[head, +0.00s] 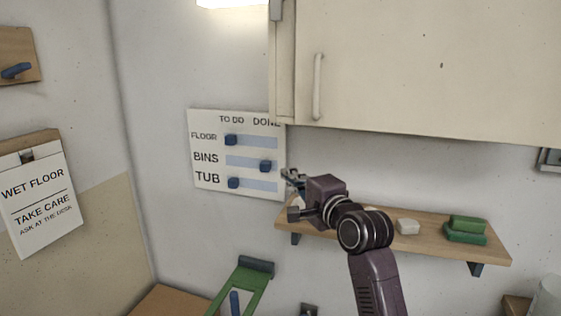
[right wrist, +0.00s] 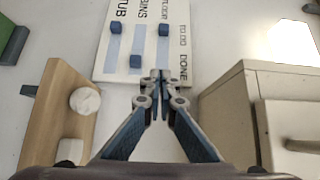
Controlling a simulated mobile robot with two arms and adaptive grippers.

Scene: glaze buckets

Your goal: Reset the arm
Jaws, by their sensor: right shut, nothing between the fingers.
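The white status board (head: 208,118) hangs on the wall in the head view, with rows FLOOR, BINS and TUB. The FLOOR slider (head: 231,140) and the TUB slider (head: 233,183) sit at the TO DO end. The BINS slider (head: 265,166) sits at the DONE end. My right gripper (head: 291,178) is at the board's lower right edge in the head view, shut and empty. My left gripper is not in view.
A wooden shelf (head: 340,223) with a white block (head: 408,227) and green blocks (head: 466,230) lies behind my right arm. A cabinet (head: 420,75) hangs above. A green frame (head: 252,276) stands below the board. A wet-floor sign (head: 38,200) hangs left.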

